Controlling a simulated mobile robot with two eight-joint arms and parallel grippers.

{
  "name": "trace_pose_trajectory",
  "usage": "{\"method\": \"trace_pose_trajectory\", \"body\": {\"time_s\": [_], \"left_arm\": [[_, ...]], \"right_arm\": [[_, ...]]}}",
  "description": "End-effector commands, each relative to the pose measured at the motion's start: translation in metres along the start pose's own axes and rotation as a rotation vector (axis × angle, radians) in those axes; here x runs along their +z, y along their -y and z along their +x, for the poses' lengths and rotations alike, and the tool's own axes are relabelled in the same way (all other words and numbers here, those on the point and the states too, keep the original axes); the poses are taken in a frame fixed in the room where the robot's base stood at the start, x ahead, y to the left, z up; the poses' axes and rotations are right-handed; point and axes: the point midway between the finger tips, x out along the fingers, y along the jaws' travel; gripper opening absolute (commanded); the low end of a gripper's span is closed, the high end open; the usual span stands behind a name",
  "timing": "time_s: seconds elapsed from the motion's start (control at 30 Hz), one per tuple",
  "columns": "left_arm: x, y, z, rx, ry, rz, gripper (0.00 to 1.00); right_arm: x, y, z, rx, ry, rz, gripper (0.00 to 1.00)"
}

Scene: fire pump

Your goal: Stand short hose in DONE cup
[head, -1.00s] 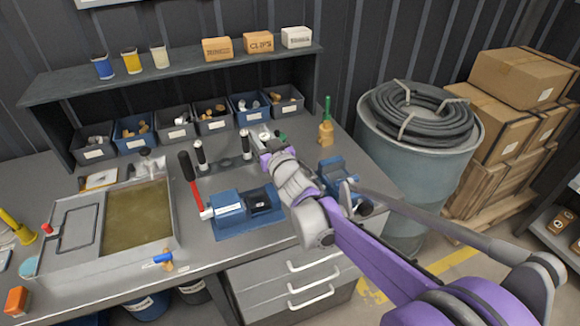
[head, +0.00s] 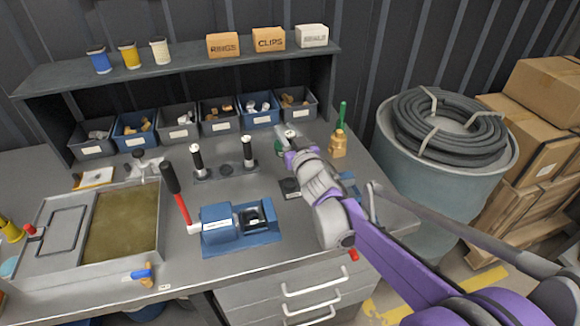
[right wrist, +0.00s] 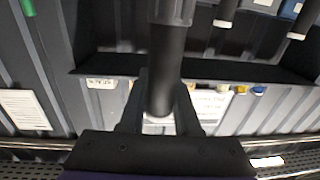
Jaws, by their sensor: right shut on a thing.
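My right gripper (head: 292,150) is over the back right of the workbench, its jaws shut on a short black hose. In the right wrist view the hose (right wrist: 166,65) passes between the fingers, with a grey fitting at one end. Two other black pieces with silver ends, a left one (head: 197,157) and a right one (head: 248,150), stand upright on a dark base (head: 225,171). My left gripper is not in view.
A blue machine (head: 235,228) with a red-and-black lever (head: 178,195) stands at the bench front. A tan bottle (head: 338,146) with a green top is right of the gripper. Labelled bins line the back under a shelf (head: 180,72). A tray (head: 122,222) is on the left.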

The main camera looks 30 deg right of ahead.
Motion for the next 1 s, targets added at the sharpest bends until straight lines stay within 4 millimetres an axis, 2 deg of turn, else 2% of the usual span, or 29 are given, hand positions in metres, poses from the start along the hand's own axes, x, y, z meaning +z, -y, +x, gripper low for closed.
{"method": "trace_pose_trajectory", "body": {"time_s": [0.03, 0.1, 0.27, 0.5, 0.93, 0.97, 1.0], "left_arm": [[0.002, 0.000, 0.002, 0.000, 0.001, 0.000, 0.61], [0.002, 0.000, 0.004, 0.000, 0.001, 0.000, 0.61], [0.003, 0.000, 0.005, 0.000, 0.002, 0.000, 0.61], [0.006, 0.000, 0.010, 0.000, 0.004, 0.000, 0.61], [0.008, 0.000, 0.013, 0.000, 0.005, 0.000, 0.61], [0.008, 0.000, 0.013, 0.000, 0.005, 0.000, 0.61], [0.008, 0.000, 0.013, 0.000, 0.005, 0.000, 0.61]], "right_arm": [[0.011, 0.000, 0.001, -0.001, 0.000, 0.001, 0.00], [0.022, 0.000, 0.001, 0.000, 0.000, 0.001, 0.00], [0.036, 0.000, 0.001, 0.000, 0.000, 0.000, 0.00], [0.070, 0.000, 0.000, 0.000, 0.000, 0.001, 0.00], [0.077, 0.000, 0.000, 0.000, 0.000, 0.000, 0.00], [0.077, 0.000, 0.000, 0.000, 0.000, 0.000, 0.33], [0.077, 0.000, 0.000, 0.000, 0.000, 0.000, 0.40]]}}
